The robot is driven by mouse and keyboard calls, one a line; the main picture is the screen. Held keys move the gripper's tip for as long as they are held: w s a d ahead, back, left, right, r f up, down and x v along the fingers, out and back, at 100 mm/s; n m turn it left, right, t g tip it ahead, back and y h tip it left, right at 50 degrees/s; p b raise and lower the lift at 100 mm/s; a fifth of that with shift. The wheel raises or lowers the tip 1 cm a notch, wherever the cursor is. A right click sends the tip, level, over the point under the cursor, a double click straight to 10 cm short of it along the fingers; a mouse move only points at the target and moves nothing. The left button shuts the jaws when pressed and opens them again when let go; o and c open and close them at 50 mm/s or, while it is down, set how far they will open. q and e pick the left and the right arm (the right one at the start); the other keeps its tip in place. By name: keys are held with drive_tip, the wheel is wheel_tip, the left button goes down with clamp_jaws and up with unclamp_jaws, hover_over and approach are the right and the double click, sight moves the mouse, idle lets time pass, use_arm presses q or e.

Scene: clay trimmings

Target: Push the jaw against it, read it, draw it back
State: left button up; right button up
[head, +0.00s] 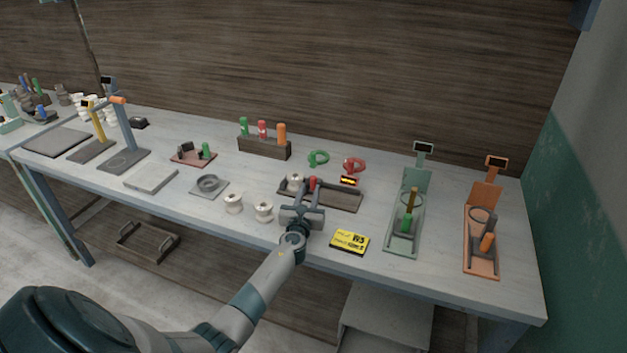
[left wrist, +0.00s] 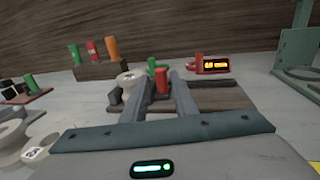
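A dark base plate (head: 345,198) lies near the front of the bench, with a white spool (head: 295,181) at its left and a short red upright handle (head: 312,183) beside the spool. My left gripper (head: 302,199) points at the base plate from the front. In the left wrist view its two fingers are apart, with the red handle (left wrist: 161,80) showing between their tips; contact cannot be told. The spool (left wrist: 130,80) is just left of the fingers. My right gripper is not in view.
Two loose white spools (head: 263,211) stand left of my left gripper. A yellow card (head: 349,241) lies to its right. Green (head: 393,241) and orange (head: 473,262) stands are farther right. A wooden block with colored cylinders (head: 264,149) is behind.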

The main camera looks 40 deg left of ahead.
sight(313, 180)
use_arm(q)
drive_tip(key=b+x, duration=0.2)
drive_tip(key=x, duration=0.5)
drive_tip(key=shift+w+a+b, duration=0.2)
drive_tip(key=shift+w+b, duration=0.1)
drive_tip(key=shift+b, duration=0.05)
drive_tip(key=shift+c, duration=0.2)
clamp_jaws()
